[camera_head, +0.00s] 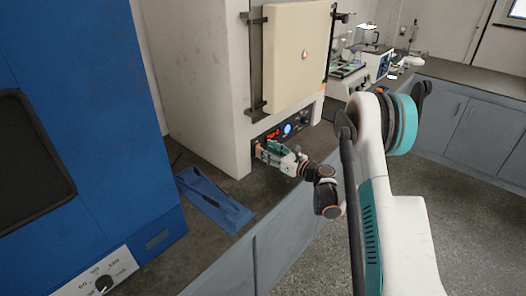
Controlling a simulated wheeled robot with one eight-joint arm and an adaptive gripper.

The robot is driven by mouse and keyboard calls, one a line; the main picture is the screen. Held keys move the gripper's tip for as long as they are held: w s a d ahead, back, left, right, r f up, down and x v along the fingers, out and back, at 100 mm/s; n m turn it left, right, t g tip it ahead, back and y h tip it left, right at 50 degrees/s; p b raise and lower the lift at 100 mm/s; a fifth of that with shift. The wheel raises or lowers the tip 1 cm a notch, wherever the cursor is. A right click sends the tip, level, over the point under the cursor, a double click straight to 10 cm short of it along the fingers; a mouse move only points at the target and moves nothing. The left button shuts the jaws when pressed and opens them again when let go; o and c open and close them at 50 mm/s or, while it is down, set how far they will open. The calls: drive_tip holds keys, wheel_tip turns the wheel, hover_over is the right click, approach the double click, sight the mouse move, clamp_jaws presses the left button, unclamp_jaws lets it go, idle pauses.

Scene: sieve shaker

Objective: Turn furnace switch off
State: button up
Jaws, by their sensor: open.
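The furnace (208,85) is a white box with a cream door (296,60), which is shut. Its dark control panel (305,119) sits below the door, with a red lit display (273,134) and a round blue-lit dial or screen (287,128). My gripper (262,149) is at the lower left of the panel, close in front of it. I cannot tell whether it touches the panel. The jaws are open. The furnace switch cannot be made out; the gripper covers the lower left of the panel.
A blue tool or holder (213,200) lies on the dark bench left of my gripper. A large blue machine (88,120) with a dial (104,283) stands at the left. Lab equipment (362,68) is behind on the right. Grey cabinets (445,125) line the right; the floor there is clear.

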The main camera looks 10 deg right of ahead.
drive_tip(key=shift+x, duration=1.4)
clamp_jaws()
drive_tip(key=shift+f+b, duration=0.1)
drive_tip(key=shift+b, duration=0.3)
drive_tip(key=shift+f+t+y+b, duration=0.3)
drive_tip(key=shift+t+b, duration=0.2)
drive_tip(key=shift+b, duration=0.4)
drive_tip(key=shift+s+d+t+y, duration=0.15)
drive_tip(key=shift+s+t+y, duration=0.05)
drive_tip(key=shift+t+y, duration=0.6)
